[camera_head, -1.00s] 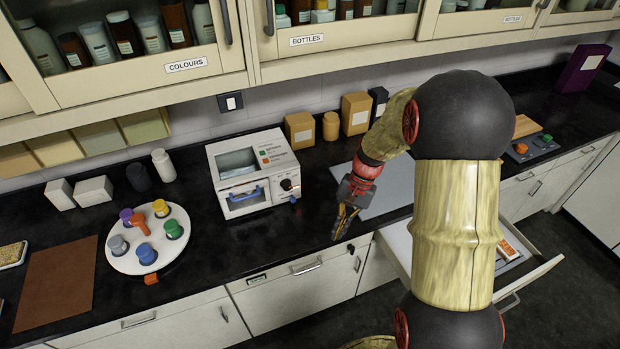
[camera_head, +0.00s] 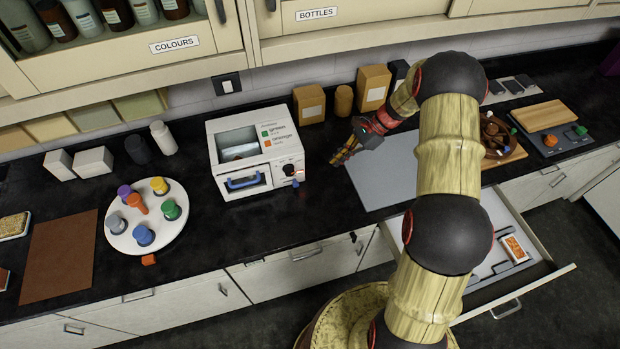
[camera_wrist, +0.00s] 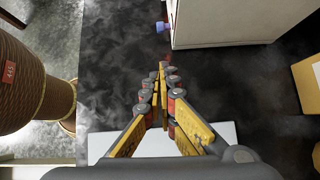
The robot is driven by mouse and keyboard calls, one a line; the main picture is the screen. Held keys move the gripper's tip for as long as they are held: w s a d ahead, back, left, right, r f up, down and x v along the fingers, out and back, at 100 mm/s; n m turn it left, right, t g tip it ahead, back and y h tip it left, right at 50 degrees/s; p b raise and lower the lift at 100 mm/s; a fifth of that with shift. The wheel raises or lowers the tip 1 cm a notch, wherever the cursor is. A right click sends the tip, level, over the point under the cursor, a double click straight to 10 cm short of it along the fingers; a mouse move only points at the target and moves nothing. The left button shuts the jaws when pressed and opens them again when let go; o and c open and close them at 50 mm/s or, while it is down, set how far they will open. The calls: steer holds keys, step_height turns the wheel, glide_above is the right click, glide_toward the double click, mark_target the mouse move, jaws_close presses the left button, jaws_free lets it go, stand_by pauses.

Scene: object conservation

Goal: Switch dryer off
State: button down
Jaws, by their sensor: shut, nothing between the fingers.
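The dryer (camera_head: 252,153) is a white box on the black counter, with a window on top, a blue-handled front door, a dark knob (camera_head: 289,169) and a small blue part below it at its front right. A red-orange glow shows beside the knob. My gripper (camera_head: 338,160) is shut and empty, to the right of the dryer and apart from it. In the wrist view, the shut fingers (camera_wrist: 163,68) point along the counter, with the dryer's pale side (camera_wrist: 235,22) ahead and a blue part (camera_wrist: 160,27) at its corner.
A grey mat (camera_head: 385,175) lies under my forearm. Cardboard boxes (camera_head: 309,104) stand behind, against the wall. A white turntable (camera_head: 118,238) with coloured-lidded jars is left of the dryer. An open drawer (camera_head: 530,262) juts out at the right front.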

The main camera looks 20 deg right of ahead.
mark_target(296, 185)
steer(key=x, duration=1)
steer(key=shift+s+r, duration=0.1)
steer(key=shift+s, duration=0.05)
steer(key=shift+a+f, duration=0.2)
steer(key=shift+a, duration=1)
steer(key=shift+a+f, duration=0.15)
steer(key=shift+a, duration=0.6)
steer(key=a, duration=0.4)
steer(key=shift+a, duration=0.2)
steer(key=shift+d, duration=0.1)
